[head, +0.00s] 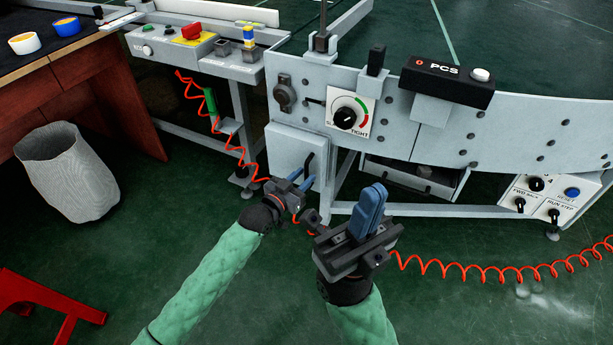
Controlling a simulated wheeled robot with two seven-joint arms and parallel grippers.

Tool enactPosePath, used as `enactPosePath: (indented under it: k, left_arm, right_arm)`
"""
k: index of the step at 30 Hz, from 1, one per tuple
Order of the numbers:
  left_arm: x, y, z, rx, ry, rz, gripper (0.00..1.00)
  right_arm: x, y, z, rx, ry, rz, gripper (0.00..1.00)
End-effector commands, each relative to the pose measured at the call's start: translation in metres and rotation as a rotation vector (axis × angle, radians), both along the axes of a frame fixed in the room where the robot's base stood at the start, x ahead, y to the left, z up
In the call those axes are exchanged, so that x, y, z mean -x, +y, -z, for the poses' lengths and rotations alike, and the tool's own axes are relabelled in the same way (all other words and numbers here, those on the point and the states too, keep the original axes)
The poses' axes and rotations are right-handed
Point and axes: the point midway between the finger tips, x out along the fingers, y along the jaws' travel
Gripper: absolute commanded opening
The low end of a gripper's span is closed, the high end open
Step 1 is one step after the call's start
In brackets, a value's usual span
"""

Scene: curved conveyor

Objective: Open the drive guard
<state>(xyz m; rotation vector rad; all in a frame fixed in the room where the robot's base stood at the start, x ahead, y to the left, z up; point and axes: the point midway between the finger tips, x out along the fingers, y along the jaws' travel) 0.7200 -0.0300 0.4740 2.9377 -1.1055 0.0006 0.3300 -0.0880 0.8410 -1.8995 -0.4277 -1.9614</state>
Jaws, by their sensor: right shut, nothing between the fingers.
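A pale grey box-like cover (287,150), which looks like the drive guard, sits closed on the front of the conveyor, below the round black knob. A black bent handle (308,161) stands out at its right side. My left gripper (301,179) is just below the handle at the cover's lower edge. Its two blue fingers look apart, with a gap between them. I cannot tell whether they touch the handle. My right gripper (372,204) is shut and empty, fingers pointing up, in front of the conveyor frame and right of the cover.
A tension dial (346,117) and a black PCS box (446,80) are above on the curved conveyor wall (540,130). A switch box (545,197) hangs at right. A red coiled cable (480,272) runs behind my grippers. A grey bin (68,175) stands at left. The green floor in front is mostly clear.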

Motion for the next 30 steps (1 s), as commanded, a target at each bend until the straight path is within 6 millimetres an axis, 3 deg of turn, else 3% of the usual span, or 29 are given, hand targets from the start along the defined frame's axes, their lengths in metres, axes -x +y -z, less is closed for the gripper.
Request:
enactPosePath:
  k: [6, 15, 16, 20, 21, 30]
  left_arm:
    - [-0.013, -0.012, 0.001, 0.0, 0.001, 0.0, 0.3]
    - [-0.015, -0.013, 0.0, -0.001, 0.002, 0.0, 0.3]
    - [-0.015, -0.013, 0.0, -0.001, 0.002, 0.0, 0.28]
    - [-0.015, -0.013, 0.0, -0.001, 0.002, 0.0, 0.02]
    - [-0.015, -0.013, 0.0, -0.001, 0.002, -0.001, 0.0]
    - [-0.015, -0.012, 0.0, -0.002, 0.001, 0.003, 0.0]
  right_arm:
    - [0.0, 0.001, 0.006, 0.009, 0.003, 0.003, 0.0]
    - [0.0, 0.001, 0.006, 0.013, 0.005, 0.003, 0.0]
    - [0.0, 0.001, 0.006, 0.013, 0.005, 0.003, 0.0]
    - [0.0, 0.001, 0.006, 0.013, 0.005, 0.003, 0.0]
    - [0.0, 0.001, 0.006, 0.013, 0.006, 0.003, 0.0]
    - [-0.001, 0.001, 0.005, 0.012, 0.005, 0.003, 0.0]
